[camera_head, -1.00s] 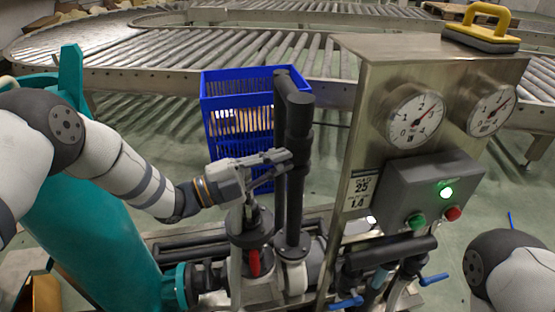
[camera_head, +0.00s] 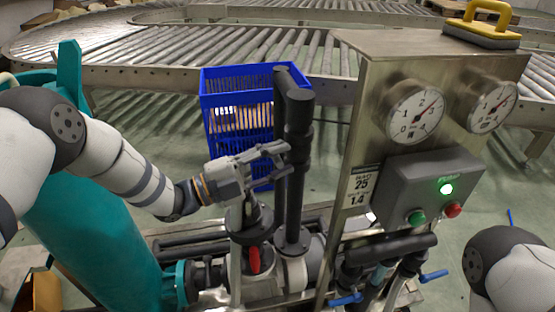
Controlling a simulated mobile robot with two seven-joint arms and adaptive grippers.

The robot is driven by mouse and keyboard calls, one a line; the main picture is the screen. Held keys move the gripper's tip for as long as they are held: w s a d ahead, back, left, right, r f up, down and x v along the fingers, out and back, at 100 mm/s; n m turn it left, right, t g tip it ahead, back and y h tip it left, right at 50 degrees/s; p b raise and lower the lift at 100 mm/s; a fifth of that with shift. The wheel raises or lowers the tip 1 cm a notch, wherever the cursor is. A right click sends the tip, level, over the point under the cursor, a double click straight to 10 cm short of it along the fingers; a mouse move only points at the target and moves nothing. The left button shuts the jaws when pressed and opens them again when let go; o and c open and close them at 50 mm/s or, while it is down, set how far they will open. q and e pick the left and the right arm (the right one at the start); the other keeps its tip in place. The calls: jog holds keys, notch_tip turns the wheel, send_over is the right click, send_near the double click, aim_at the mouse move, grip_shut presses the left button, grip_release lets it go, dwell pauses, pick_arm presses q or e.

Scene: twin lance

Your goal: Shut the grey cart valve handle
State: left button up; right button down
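The cart's pipework stands at the centre, with a dark valve body (camera_head: 252,228) bearing a small red part (camera_head: 254,260). I cannot make out a separate grey handle for certain; my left gripper may hide it. My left gripper (camera_head: 284,158) is just above this valve and points right, its fingers apart beside the tall black pipe (camera_head: 299,130). I see nothing held between them, and cannot tell whether they touch the pipe. Only a piece of my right arm shows at the lower right; its gripper is out of view.
A steel panel (camera_head: 372,130) with two gauges and a grey button box (camera_head: 428,188) with a lit green lamp stands right of the pipe. Blue levers (camera_head: 345,300) sit low. A blue crate (camera_head: 222,110) is behind the pipe, a teal tank (camera_head: 95,235) at left.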

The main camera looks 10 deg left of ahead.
pick_arm(q)
jog(key=v, duration=1.2)
